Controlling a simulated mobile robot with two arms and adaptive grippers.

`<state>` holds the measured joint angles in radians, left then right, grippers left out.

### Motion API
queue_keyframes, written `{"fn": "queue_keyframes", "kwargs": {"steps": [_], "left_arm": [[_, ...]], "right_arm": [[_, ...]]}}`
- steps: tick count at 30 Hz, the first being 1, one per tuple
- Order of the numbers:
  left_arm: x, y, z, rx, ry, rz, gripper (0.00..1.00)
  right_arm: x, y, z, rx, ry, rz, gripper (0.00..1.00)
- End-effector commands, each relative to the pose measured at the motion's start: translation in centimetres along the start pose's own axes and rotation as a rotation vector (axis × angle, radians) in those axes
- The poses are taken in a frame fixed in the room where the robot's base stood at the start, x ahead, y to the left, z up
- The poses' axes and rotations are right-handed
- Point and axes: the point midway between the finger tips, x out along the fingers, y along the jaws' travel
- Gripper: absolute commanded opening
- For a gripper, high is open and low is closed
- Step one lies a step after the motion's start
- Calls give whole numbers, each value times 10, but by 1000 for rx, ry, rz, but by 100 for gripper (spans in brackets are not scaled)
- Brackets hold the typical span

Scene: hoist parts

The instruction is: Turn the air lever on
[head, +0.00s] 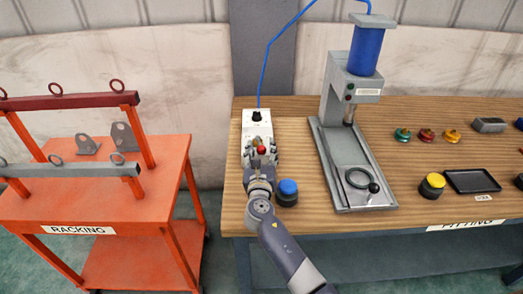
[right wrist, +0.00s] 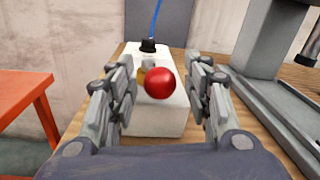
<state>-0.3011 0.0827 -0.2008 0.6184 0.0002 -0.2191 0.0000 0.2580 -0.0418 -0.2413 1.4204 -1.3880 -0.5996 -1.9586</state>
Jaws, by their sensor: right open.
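The air lever shows as a red ball knob (head: 262,150) in front of a white box (head: 257,127) at the left end of the wooden bench. In the right wrist view the red knob (right wrist: 160,82) stands out from the white box (right wrist: 158,121), with a bit of brass (right wrist: 142,74) behind it. My right gripper (head: 261,153) is at the box, over its near part. In the wrist view its open fingers (right wrist: 163,80) stand on either side of the knob, apart from it. The lever's stem is mostly hidden behind the knob. My left gripper is not in view.
A blue hose (head: 265,70) rises from a black fitting (head: 257,116) on the box. A blue-topped button (head: 287,188) stands close right of my gripper. A grey press (head: 339,90) stands further right. The orange racking table (head: 160,185) is left, across a gap.

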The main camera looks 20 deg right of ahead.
Motion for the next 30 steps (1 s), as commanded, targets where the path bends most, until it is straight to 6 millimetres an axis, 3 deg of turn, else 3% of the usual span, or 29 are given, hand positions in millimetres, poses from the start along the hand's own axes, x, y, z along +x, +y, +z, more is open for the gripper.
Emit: {"fn": "queue_keyframes", "kwargs": {"steps": [5, 18, 24, 30], "left_arm": [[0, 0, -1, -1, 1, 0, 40], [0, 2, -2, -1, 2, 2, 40], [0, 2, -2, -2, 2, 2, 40], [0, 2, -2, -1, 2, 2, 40]], "right_arm": [[-16, 1, -1, 1, 1, 2, 46], [-102, 0, -1, 0, 2, 1, 46], [-118, 0, -1, 0, 1, 1, 46], [-119, 0, 0, 0, 1, 1, 46]]}}
